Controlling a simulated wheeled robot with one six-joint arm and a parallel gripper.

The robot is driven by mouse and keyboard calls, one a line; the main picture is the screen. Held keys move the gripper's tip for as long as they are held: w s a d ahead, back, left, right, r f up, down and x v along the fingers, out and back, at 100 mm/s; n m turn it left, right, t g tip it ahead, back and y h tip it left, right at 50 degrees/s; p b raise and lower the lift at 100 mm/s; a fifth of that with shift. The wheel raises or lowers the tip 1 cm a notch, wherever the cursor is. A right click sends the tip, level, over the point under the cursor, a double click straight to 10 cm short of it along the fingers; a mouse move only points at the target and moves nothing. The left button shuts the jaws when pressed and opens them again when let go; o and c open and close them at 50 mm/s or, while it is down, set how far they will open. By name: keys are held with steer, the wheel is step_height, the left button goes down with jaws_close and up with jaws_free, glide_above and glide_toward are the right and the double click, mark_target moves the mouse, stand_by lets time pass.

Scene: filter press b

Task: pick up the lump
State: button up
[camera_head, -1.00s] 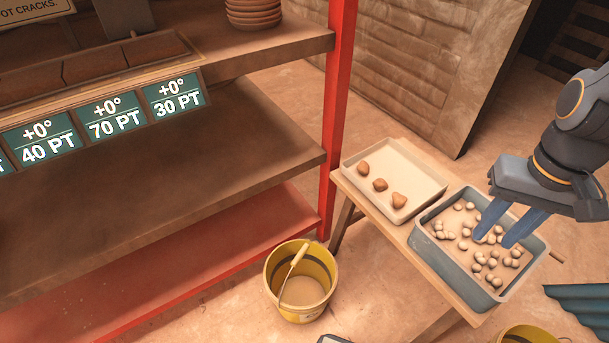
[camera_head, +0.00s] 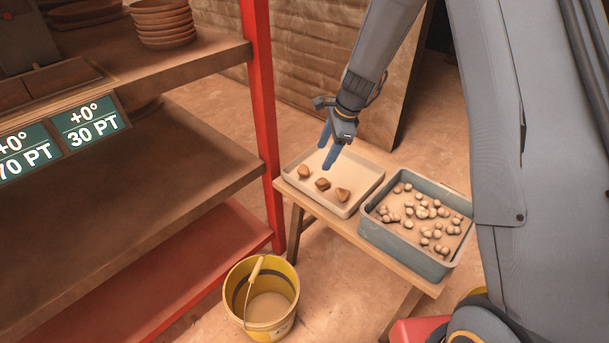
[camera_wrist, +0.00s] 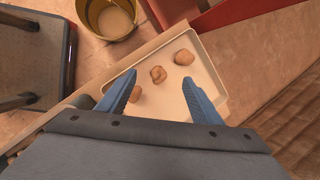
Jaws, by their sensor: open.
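Three brown lumps lie apart in a row in a shallow cream tray (camera_head: 358,204): a left lump (camera_head: 304,172), a middle lump (camera_head: 322,184) and a right lump (camera_head: 342,195). The wrist view shows the same tray with one lump (camera_wrist: 184,57) near the far corner, the middle lump (camera_wrist: 158,74), and the third (camera_wrist: 135,93) beside the left finger. My gripper (camera_head: 327,155) is open and empty, its blue fingers pointing down above the tray. In the wrist view the gripper (camera_wrist: 160,92) frames the row from the near side.
A blue-grey bin (camera_head: 405,245) of small pale balls stands beside the tray on a wooden bench (camera_head: 335,243). A red shelf post (camera_head: 264,120) rises close to the tray's left. A yellow bucket (camera_head: 262,300) stands on the floor in front.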

mark_target(305, 168)
steer(key=shift+w+a+f+m+t+y, duration=0.15)
steer(key=shift+w+a+f+m, duration=1.05)
steer(key=shift+f, duration=1.2)
steer(key=shift+w+a+f+m+t+y, duration=0.1)
steer(key=shift+w+a+f+m, duration=0.55)
steer(key=shift+w+f, duration=1.45)
steer(key=shift+w+a+f+m+t+y, duration=0.15)
steer(key=shift+w+a+f+m, duration=0.85)
steer(key=shift+f, duration=1.75)
steer(key=shift+w, duration=0.1)
steer(key=c, duration=1.2)
steer(key=shift+r, duration=0.15)
